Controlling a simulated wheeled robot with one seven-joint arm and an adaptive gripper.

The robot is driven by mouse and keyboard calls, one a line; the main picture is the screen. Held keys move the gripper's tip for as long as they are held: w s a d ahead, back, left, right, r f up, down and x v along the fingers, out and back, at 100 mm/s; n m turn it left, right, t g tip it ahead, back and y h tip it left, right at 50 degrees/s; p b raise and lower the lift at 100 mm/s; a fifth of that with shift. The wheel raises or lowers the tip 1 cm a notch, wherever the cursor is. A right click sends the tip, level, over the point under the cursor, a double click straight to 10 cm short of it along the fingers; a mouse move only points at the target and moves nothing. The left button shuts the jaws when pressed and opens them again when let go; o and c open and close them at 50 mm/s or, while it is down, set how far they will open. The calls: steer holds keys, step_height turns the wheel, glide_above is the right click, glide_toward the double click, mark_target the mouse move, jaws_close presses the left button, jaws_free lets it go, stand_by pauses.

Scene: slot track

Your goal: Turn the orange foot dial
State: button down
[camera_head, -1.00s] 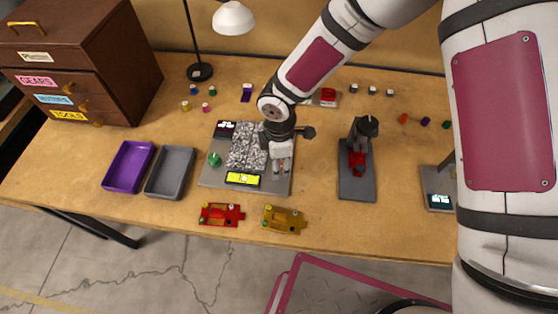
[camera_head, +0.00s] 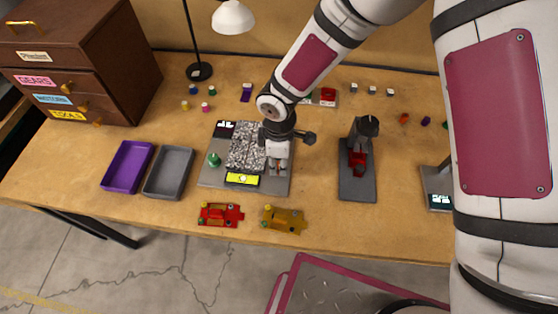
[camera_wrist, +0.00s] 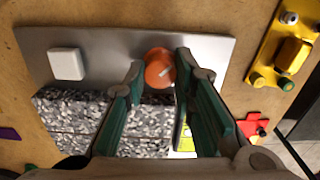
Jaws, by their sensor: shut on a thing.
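The orange foot dial (camera_wrist: 159,72), a round knob with a pale mark on top, stands on a grey plate (camera_wrist: 110,45) in the wrist view. My gripper (camera_wrist: 159,66) has its two green-and-grey fingers on either side of it and is shut on it. In the head view my gripper (camera_head: 278,170) points down at the right part of the same plate (camera_head: 213,178). There it hides the dial.
A white square block (camera_wrist: 67,63) and a speckled grey block (camera_wrist: 80,122) are on the plate. A green knob (camera_head: 214,160) and a yellow display (camera_head: 242,179) are left of my gripper. Red (camera_head: 220,214) and yellow (camera_head: 284,218) car-shaped pieces lie in front.

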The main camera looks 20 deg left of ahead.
steer(key=shift+m, duration=1.7)
steer(key=c, duration=1.3)
jaws_free()
steer(key=shift+c, duration=0.2)
steer(key=shift+r, duration=0.1)
step_height(320, 180, up, 12)
